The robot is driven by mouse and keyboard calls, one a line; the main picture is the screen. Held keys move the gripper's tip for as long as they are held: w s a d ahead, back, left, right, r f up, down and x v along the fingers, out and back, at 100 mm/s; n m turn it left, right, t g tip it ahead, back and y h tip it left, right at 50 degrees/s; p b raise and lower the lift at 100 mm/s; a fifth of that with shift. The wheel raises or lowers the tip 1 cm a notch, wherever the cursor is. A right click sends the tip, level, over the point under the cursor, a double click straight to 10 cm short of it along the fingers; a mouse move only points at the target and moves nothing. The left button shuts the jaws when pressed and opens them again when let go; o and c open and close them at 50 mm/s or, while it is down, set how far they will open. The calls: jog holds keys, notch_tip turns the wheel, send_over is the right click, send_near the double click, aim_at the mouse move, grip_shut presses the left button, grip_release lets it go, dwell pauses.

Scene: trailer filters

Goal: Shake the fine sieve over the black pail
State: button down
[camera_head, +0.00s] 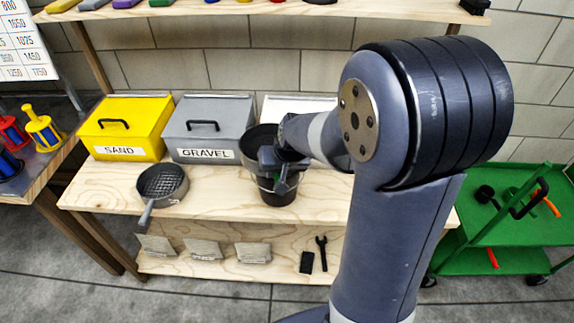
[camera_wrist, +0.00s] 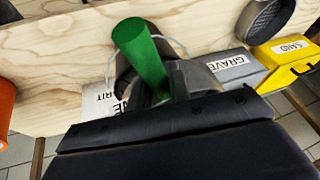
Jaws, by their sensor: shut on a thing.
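The black pail (camera_head: 279,194) stands on the wooden bench in the head view, its upper part covered. A dark round pan, seemingly the fine sieve (camera_head: 257,139), shows just above and behind the pail's mouth, partly hidden by my gripper (camera_head: 277,163). Its mesh does not show. In the wrist view a green handle (camera_wrist: 142,52) stands between the fingers of my gripper (camera_wrist: 172,82), and the gripper is shut on it. Whether the sieve is level or tilted, I cannot tell.
A coarse-meshed sieve (camera_head: 162,185) lies on the bench at left. The yellow SAND box (camera_head: 126,122), grey GRAVEL box (camera_head: 208,125) and a partly hidden white box (camera_head: 300,106) line the back. A green cart (camera_head: 505,225) stands at right. Bare bench lies between coarse sieve and pail.

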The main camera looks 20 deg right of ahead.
jog(key=shift+a, duration=0.35)
jog(key=d+b, duration=0.2)
jog(key=d, duration=0.3)
jog(key=a+p, duration=0.2)
jog(key=a, duration=0.3)
jog(key=shift+r, duration=0.1)
jog(key=shift+d+f, duration=0.2)
jog(key=shift+d+r+b, duration=0.1)
jog(key=shift+d+b, duration=0.6)
jog(key=shift+d, duration=0.45)
notch_tip(320, 180, up, 5)
jog(key=p, duration=0.3)
jog(key=shift+p, duration=0.4)
